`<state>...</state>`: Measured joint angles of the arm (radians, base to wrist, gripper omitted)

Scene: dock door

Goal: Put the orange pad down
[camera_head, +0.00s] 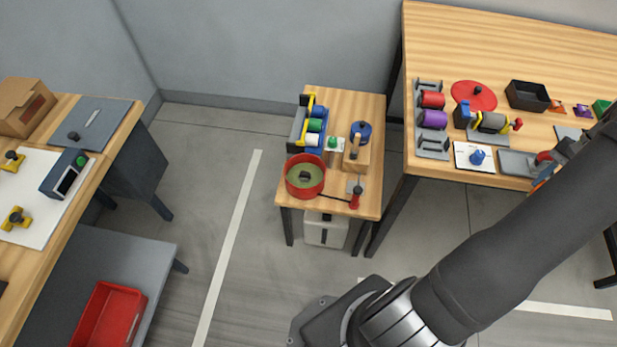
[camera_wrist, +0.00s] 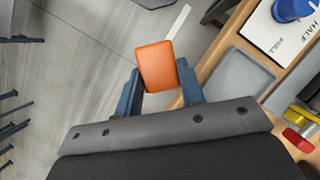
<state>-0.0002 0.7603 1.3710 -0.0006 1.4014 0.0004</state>
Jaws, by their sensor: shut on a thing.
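The orange pad (camera_wrist: 156,66) is held between the two blue fingers of my gripper (camera_wrist: 160,84) in the wrist view. It is raised, with grey floor behind it, beside the edge of the wooden table. In the head view my gripper (camera_head: 546,176) is at the front edge of the large right table (camera_head: 500,40), mostly hidden by my arm. A shallow grey tray (camera_wrist: 238,84) lies on the table to the right of the pad in the wrist view; its bare surface shows. The tray also appears in the head view (camera_head: 515,163).
A white card with a blue knob (camera_head: 478,157) lies left of the tray. Behind are red and purple spools, a red disc (camera_head: 474,95) and a black bin (camera_head: 527,95). A smaller table (camera_head: 346,100) holds a red pan (camera_head: 305,176). Another bench stands far left.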

